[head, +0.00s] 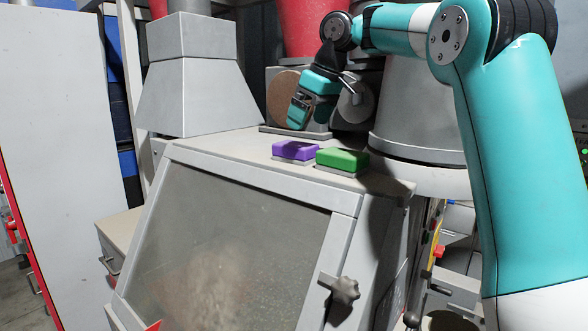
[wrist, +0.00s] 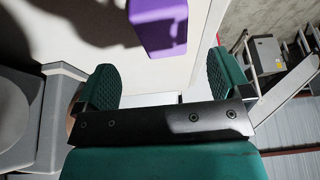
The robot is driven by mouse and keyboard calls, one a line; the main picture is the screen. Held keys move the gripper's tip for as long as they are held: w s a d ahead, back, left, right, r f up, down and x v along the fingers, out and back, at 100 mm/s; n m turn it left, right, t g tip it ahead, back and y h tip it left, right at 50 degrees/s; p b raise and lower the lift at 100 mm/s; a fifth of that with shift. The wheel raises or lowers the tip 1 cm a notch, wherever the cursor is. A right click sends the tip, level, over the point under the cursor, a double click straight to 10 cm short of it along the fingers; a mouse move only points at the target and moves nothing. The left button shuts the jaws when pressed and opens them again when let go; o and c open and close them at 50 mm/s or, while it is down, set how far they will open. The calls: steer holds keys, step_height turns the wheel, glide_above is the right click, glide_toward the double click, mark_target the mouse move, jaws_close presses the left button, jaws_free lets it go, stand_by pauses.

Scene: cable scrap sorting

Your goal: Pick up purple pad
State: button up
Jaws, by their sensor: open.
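The purple pad (head: 295,150) lies on the flat top of the grey cabinet, just left of the green pad (head: 342,158). In the wrist view the purple pad (wrist: 159,25) shows at the top, cut off by the edge, beyond the open fingers. My gripper (head: 300,112) is above the cabinet top, behind and above the purple pad, and apart from it. In the wrist view my gripper (wrist: 157,90) has its two green fingers spread wide with nothing between them.
The cabinet (head: 230,148) has a sloped window and a dark knob (head: 345,289) at front. A bench grinder (head: 290,92) stands behind the pads. A grey hopper (head: 195,85) is at left and a grey cone-shaped machine (head: 408,120) at right. Air above the pads looks clear.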

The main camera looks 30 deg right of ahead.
mark_target(296, 144)
steer(key=x, duration=0.2)
steer(key=b+x, duration=0.1)
steer(key=x, duration=0.4)
steer(key=shift+w+a+f, duration=0.1)
steer(key=shift+w+a, duration=0.1)
steer(key=shift+a, duration=0.15)
steer(key=shift+w+f, duration=0.15)
steer(key=shift+f, duration=0.25)
steer(key=c, duration=1)
